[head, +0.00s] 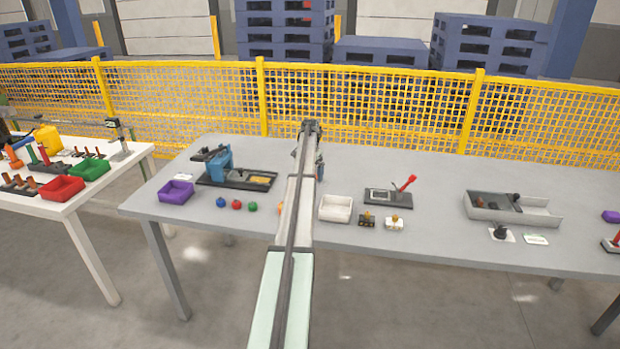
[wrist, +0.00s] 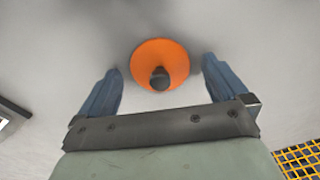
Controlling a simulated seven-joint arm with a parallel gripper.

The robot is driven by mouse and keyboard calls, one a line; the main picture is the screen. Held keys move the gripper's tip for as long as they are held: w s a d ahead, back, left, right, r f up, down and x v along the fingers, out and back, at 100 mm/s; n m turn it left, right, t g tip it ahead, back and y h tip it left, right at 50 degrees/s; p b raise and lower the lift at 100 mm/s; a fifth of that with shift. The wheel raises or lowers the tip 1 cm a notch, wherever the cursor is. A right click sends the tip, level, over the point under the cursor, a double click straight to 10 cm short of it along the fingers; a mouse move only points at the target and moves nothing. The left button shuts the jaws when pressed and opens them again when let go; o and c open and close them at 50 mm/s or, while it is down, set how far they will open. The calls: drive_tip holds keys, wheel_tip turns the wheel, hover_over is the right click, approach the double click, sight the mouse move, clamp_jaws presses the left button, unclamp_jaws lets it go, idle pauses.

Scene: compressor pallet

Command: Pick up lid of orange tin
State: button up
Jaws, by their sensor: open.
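The orange lid (wrist: 176,52) shows in the wrist view as a round orange disc with a dark round knob (wrist: 160,78) near its lower edge. My gripper (wrist: 161,68) is open, with one blue finger on each side of the lid and a gap to it on both sides. I cannot tell how far the fingertips are above the table. The tin's body cannot be made out beneath the lid. In the head view my arm hides the lid, and only a bit of my gripper's blue fingers (head: 320,167) shows beside the arm.
On the grey table (head: 420,165), a white bin (head: 336,209) and a dark device with a red lever (head: 388,197) stand right of my arm. Small coloured balls (head: 236,204), a purple bin (head: 176,191) and a blue machine (head: 219,164) stand left. A small orange thing (head: 280,208) shows at my arm's edge.

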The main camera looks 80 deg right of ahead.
drive_tip(key=shift+c, duration=0.2)
drive_tip(key=c, duration=1.1)
drive_tip(key=shift+o, duration=0.2)
drive_tip(key=shift+r, duration=0.45)
wheel_tip(320, 180, up, 9)
drive_tip(key=w, duration=0.1)
drive_tip(key=w+a+r, duration=0.2)
drive_tip(key=w+a, duration=0.6)
drive_tip(key=w, duration=0.1)
drive_tip(key=s+a+f, duration=0.1)
drive_tip(key=s+a, duration=0.2)
drive_tip(key=a, duration=0.5)
drive_tip(key=s+a+f, duration=0.1)
drive_tip(key=s+a, duration=0.2)
drive_tip(key=a, duration=0.6)
drive_tip(key=shift+s, duration=0.3)
